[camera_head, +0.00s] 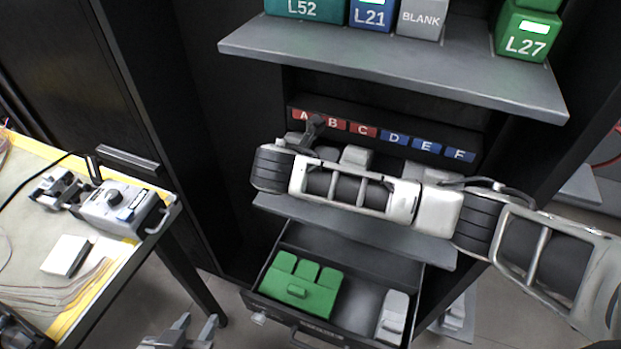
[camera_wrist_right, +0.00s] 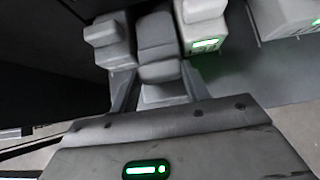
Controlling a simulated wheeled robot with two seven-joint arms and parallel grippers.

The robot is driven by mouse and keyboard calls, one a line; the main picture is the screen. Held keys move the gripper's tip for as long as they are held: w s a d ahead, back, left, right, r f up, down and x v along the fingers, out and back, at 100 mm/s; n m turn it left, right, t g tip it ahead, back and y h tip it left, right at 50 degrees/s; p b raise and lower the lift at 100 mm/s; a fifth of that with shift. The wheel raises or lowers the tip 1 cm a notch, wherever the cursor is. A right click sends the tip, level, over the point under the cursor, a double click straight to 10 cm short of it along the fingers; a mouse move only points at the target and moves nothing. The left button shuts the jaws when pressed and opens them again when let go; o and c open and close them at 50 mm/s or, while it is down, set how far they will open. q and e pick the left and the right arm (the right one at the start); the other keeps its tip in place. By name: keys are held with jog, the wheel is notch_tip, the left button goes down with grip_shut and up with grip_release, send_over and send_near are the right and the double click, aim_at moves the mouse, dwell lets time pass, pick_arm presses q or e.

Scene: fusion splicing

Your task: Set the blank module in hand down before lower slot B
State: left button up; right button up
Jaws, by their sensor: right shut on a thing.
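My right arm reaches in from the right across the lower shelf (camera_head: 350,222), below the strip of slot letters A to F. In the right wrist view my right gripper (camera_wrist_right: 158,92) is shut on a grey module (camera_wrist_right: 160,72), which sits between its two fingers. In the head view my arm hides most of this area, and the held module cannot be made out surely. The red label B (camera_head: 333,123) is visible above the arm. My left gripper (camera_head: 194,334) is at the bottom edge, open and empty, away from the shelf.
Grey modules stand close on both sides of the held one, left (camera_wrist_right: 110,42) and right (camera_wrist_right: 203,28). The upper shelf (camera_head: 400,74) carries modules, including one marked BLANK (camera_head: 421,20). An open drawer (camera_head: 340,316) below holds a green block (camera_head: 300,287). A workbench (camera_head: 30,240) is at left.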

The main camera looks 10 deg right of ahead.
pick_arm(q)
jog(key=shift+r, duration=0.3)
pick_arm(e)
jog(key=o, duration=1.3)
pick_arm(q)
jog(key=shift+f, duration=0.1)
jog(key=shift+f, duration=0.1)
pick_arm(e)
jog(key=shift+r, duration=0.1)
pick_arm(q)
jog(key=p, duration=0.1)
jog(key=r+p, duration=0.1)
jog(key=p, duration=0.1)
jog(key=shift+a+r, duration=0.15)
jog(key=shift+a, duration=0.1)
pick_arm(e)
jog(key=v, duration=1.2)
pick_arm(q)
jog(key=shift+w, duration=0.1)
